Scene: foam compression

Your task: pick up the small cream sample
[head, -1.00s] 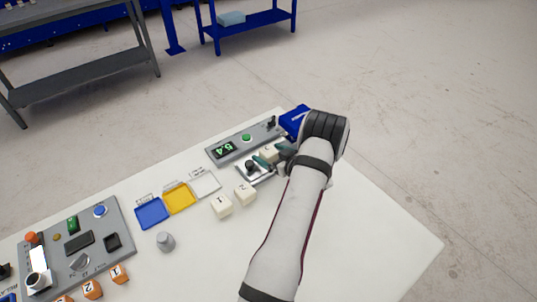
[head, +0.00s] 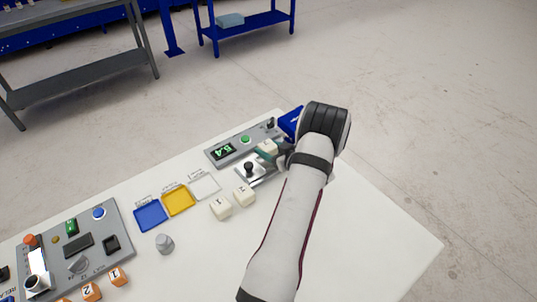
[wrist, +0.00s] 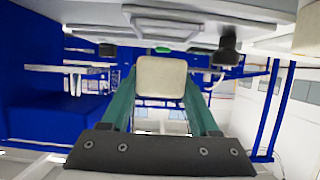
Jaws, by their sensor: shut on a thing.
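A small cream sample (wrist: 162,77) is held between the two green fingers of my gripper (wrist: 162,100) in the wrist view. In the head view the held cream sample (head: 268,147) shows at my gripper (head: 272,152), raised beside the grey device with the green display. Two more cream samples, one left (head: 221,208) and one right (head: 244,195), stand on the white table in front of the coloured trays. The marks on the held sample cannot be read.
The grey device (head: 223,152) with a display reading 5.4 and a metal plate with a black knob (head: 249,168) are close to my gripper. Blue (head: 151,214), yellow (head: 179,199) and white (head: 206,186) trays lie to the left. The table's right part is clear.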

